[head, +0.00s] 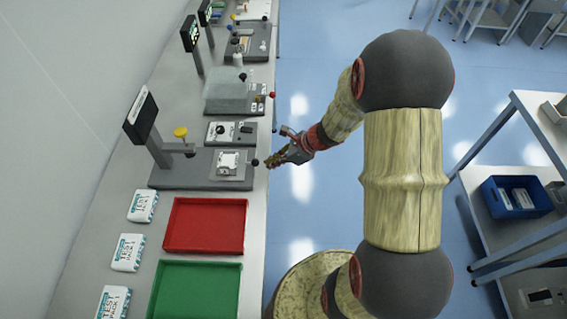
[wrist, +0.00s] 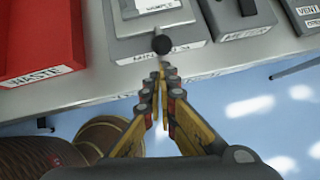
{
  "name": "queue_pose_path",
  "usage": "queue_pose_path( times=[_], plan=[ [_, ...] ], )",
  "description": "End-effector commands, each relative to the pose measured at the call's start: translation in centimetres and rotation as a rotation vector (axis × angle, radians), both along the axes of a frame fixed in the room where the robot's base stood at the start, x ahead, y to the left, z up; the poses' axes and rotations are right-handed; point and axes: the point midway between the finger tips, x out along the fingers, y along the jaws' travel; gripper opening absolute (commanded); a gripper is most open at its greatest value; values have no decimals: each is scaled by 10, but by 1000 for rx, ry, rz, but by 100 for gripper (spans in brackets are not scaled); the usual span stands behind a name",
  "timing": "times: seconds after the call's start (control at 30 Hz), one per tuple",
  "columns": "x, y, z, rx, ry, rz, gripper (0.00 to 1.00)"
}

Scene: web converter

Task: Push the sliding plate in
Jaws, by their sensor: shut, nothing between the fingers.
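The sliding plate (head: 234,174) is a light grey square on the grey base of a test station, with a white sample piece (head: 228,162) on it. It also shows at the top of the wrist view (wrist: 128,28). A black ball knob (wrist: 161,44) stands at its front side, toward the bench edge. My gripper (head: 271,162) is shut and empty at the bench's front edge. In the wrist view its fingertips (wrist: 159,76) point toward the knob, with a small gap in the picture. I cannot tell whether the lever below the knob is touched.
A red waste tray (head: 206,226) and a green tray (head: 196,290) lie on the bench nearer me. A grey control box (head: 231,133) and further stations stand beyond. A post with a dark screen (head: 142,117) rises behind the plate.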

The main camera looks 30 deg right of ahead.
Motion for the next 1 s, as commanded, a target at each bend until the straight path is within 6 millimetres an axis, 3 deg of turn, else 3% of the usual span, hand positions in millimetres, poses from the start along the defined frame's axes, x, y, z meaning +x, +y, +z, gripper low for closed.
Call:
queue_pose_path(
  times=[0.63, 1.0],
  plan=[
    [11, 16, -3, 0, 0, 3, 0],
    [49, 83, -4, 0, 1, 7, 0]
  ],
)
